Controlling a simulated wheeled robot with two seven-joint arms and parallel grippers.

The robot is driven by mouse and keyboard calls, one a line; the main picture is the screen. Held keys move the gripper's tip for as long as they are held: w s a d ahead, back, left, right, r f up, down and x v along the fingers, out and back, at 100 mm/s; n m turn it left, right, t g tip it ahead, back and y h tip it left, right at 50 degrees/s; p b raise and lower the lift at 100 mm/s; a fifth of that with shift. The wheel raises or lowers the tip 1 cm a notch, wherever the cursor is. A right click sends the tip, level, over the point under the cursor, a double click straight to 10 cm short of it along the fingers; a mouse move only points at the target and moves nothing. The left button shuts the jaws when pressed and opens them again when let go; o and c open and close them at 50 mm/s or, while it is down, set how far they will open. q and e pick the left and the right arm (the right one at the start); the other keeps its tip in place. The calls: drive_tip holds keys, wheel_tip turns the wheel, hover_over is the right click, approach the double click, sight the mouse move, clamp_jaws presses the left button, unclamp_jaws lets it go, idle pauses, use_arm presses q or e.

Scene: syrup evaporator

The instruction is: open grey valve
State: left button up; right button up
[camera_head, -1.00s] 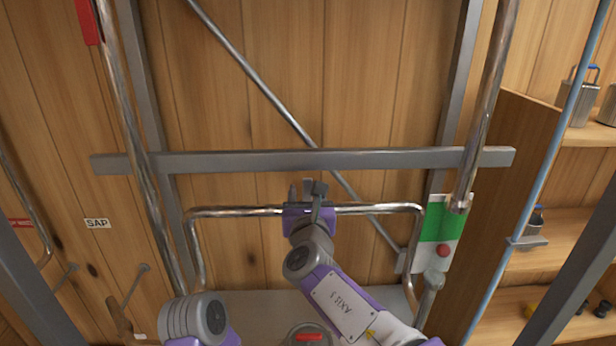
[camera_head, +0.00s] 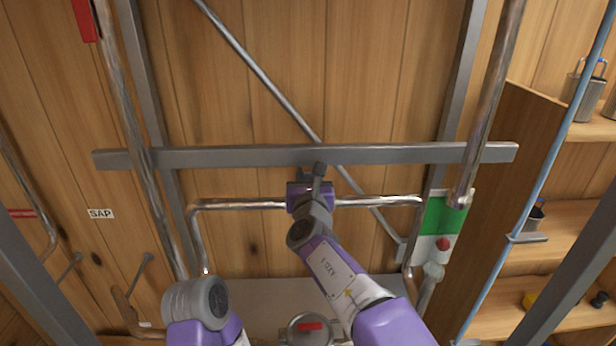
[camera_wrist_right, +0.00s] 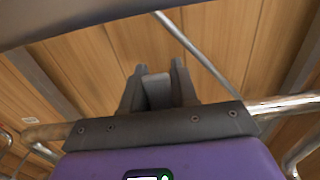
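The grey valve (camera_head: 318,169) sits on the horizontal steel pipe, just under the grey crossbar; my right gripper hides most of it. My right gripper (camera_head: 313,180) reaches up to it from below. In the right wrist view, the two dark fingers of the right gripper (camera_wrist_right: 157,82) stand close together on either side of a lighter grey piece (camera_wrist_right: 157,92), which looks like the valve's handle. The fingers appear shut on it. Of my left arm only a grey and purple link shows at the lower left; its gripper is out of view.
The grey crossbar (camera_head: 400,154) runs close above the right gripper. The steel pipe (camera_head: 240,204) bends down at both ends. A red-handled fitting (camera_head: 310,326) is below. A green and white panel with a red button (camera_head: 443,243) is at the right, near shelves.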

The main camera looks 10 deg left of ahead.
clamp_jaws()
drive_tip(key=shift+w+d+f+m+b, duration=0.1)
drive_tip(key=shift+d+m+b, duration=0.35)
drive_tip(key=shift+b, duration=0.35)
drive_tip(key=shift+w+d+f+m+b, duration=0.25)
drive_tip(key=shift+d+m+b, duration=0.4)
drive_tip(key=shift+m+b, duration=0.5)
drive_tip(key=shift+w+d+f+m+b, duration=0.2)
drive_tip(key=shift+d+m+b, duration=0.6)
drive_tip(key=shift+b, duration=0.6)
drive_tip(key=shift+w+d+f+m+b, duration=0.2)
drive_tip(key=shift+d+m+b, duration=0.3)
drive_tip(key=shift+m+b, duration=0.7)
drive_tip(key=o, duration=0.8)
unclamp_jaws()
drive_tip(key=shift+s, duration=0.1)
